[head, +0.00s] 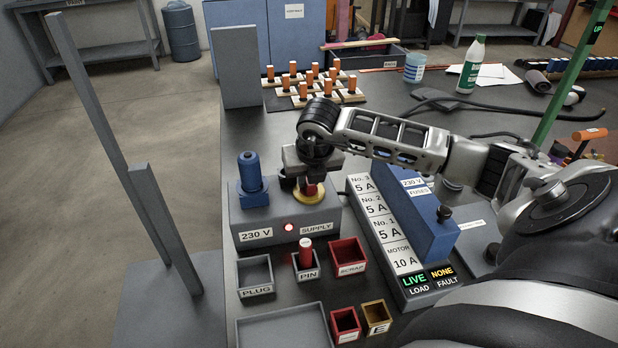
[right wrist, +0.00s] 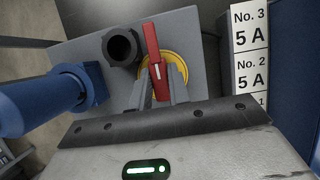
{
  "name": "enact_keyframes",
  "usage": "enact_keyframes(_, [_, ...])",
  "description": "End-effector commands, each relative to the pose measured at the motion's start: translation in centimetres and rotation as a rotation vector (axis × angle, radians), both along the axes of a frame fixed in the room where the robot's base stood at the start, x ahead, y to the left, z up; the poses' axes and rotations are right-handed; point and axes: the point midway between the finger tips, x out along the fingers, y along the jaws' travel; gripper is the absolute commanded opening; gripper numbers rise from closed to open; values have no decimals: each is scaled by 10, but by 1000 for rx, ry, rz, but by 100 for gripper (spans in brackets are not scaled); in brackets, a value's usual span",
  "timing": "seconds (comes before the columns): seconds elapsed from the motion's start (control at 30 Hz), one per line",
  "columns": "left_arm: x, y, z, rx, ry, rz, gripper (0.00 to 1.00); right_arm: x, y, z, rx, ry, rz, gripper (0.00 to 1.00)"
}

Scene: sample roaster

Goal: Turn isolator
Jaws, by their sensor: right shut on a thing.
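The isolator has a red handle (right wrist: 152,52) on a round yellow plate (right wrist: 178,68), set on top of the grey 230 V supply box (head: 285,228). My right gripper (right wrist: 161,90) is over the box and shut on the red handle, one finger on each side. In the head view my right gripper (head: 308,180) hides much of the handle, and the yellow plate (head: 311,198) shows below it. In the right wrist view the handle points roughly up the picture. A red lamp (head: 289,227) glows on the box front. My left gripper is not in view.
A blue plug (head: 250,172) stands on the box's left side. A black socket (right wrist: 120,46) is beside the handle. The fuse panel (head: 400,255) at right reads LIVE load, NONE fault. Small bins, including the red scrap bin (head: 349,257), stand in front.

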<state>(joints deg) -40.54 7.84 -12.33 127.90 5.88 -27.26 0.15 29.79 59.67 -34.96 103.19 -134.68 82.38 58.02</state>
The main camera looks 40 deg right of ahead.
Motion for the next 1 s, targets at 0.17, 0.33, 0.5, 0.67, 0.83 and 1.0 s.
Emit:
enact_keyframes(0.17, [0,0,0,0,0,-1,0,1,0,1,0,-2,-4,0])
enact_keyframes(0.33, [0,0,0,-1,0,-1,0,1,0,1,0,-2,-3,0])
enact_keyframes(0.5, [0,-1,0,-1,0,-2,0,0,0,1,0,-1,-2,40])
enact_keyframes(0.67, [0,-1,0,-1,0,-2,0,0,0,1,1,0,-2,40])
enact_keyframes(0.83, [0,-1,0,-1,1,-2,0,-2,1,8,1,-2,-1,40])
enact_keyframes(1.0, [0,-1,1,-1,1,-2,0,-11,6,35,-1,-5,1,40])
